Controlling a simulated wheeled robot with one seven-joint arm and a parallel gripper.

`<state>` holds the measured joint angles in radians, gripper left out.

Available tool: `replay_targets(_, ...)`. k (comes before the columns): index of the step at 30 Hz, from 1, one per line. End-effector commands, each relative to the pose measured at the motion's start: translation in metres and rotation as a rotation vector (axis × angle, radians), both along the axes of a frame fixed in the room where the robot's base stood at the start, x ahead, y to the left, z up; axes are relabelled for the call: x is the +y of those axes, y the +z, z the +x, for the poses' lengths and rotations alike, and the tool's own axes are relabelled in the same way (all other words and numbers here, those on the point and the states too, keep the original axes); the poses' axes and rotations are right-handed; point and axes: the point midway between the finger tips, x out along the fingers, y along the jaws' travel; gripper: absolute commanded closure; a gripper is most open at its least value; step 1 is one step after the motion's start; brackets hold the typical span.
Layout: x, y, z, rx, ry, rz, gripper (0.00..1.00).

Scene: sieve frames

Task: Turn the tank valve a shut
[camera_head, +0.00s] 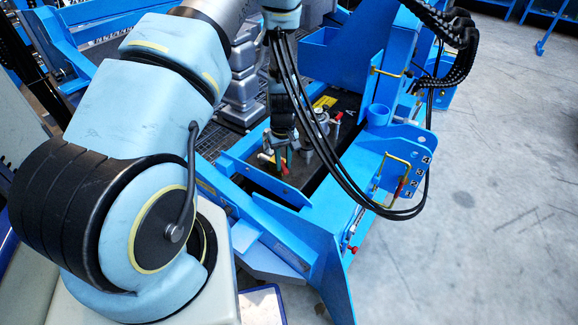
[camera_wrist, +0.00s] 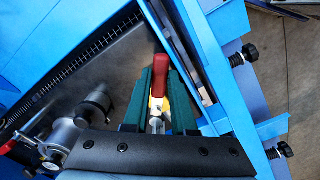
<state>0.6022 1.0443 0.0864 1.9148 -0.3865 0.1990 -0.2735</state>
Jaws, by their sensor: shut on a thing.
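The valve with the red handle, which I take to be tank valve a (camera_wrist: 158,72), is between the green fingers of my gripper (camera_wrist: 161,82) in the wrist view. The fingers are shut on its handle, and the rounded red end sticks out past the fingertips. A pale metal part of the valve shows lower down between the fingers. In the head view my gripper (camera_head: 279,160) points down into the blue machine's recess. A little red shows at the fingertips there, but the valve is too small to make out clearly.
A grey metal fitting (camera_wrist: 92,108) stands close left of my fingers. A smaller red-handled part (camera_wrist: 8,147) is farther left. Blue walls of the machine (camera_head: 318,225) enclose the recess. Black knobs (camera_wrist: 250,53) stick out at right. Open floor (camera_head: 480,200) lies to the right.

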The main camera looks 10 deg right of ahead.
Motion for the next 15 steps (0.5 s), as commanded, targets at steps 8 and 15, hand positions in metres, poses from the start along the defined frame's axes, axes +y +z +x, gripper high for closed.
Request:
replay_targets(8,0.015,-0.001,0.001,-0.001,-0.260,-0.001,1.00)
replay_targets(15,0.028,-0.001,0.005,-0.001,-0.488,-0.001,1.00)
